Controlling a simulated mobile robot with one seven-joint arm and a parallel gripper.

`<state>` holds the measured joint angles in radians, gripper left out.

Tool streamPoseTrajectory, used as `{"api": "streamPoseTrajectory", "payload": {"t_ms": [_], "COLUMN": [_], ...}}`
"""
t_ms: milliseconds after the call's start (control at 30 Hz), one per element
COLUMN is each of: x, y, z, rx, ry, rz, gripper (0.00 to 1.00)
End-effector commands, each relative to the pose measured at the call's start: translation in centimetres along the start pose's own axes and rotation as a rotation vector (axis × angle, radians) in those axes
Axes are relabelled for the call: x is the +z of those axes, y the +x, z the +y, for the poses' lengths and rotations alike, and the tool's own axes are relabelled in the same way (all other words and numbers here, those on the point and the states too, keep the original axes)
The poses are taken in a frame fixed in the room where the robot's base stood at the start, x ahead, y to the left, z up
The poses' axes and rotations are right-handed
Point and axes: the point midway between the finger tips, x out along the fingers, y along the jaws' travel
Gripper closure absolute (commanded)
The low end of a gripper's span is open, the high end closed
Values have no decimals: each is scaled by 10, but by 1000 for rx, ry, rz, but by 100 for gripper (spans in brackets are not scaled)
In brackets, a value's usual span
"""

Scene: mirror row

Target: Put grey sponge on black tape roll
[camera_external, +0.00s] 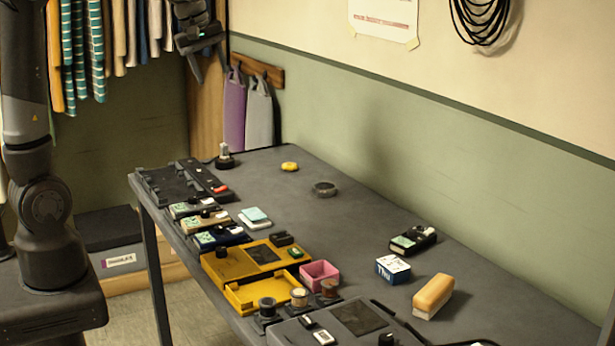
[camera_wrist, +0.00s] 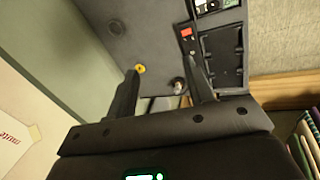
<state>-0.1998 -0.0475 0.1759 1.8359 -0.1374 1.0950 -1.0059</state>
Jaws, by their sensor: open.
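A black, round, flat thing that looks like the tape roll (camera_external: 325,188) lies on the grey table, right of a small yellow item. It also shows in the wrist view (camera_wrist: 115,27), at the upper left. I cannot make out a grey sponge in either view. The only sponge-like block (camera_external: 433,297) is orange with a pale lower part, at the table's right. My gripper (camera_external: 197,68) is high beyond the table's far end, apart from the tape roll. In the wrist view, its fingers (camera_wrist: 160,66) are spread with nothing gripped between them.
The table (camera_external: 375,215) has clear room around the tape roll. A yellow item (camera_external: 290,166) is nearby. Pedals, a yellow case (camera_external: 228,262) and a pink box (camera_external: 319,274) crowd the left edge. A blue-and-white box (camera_external: 392,269) stands near the orange block. A wall runs behind.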

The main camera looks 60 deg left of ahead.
Motion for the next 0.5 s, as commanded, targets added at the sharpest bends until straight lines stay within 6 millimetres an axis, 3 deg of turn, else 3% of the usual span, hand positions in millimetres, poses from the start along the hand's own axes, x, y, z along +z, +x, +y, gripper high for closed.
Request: {"api": "streamPoseTrajectory", "payload": {"t_ms": [33,200,500], "x": [19,73,148], "y": [-8,-20,-19], "z": [-11,-52,-137], "rx": [17,59,113], "ry": [95,440,1046], "rz": [1,21,103], "gripper": [52,52,52]}}
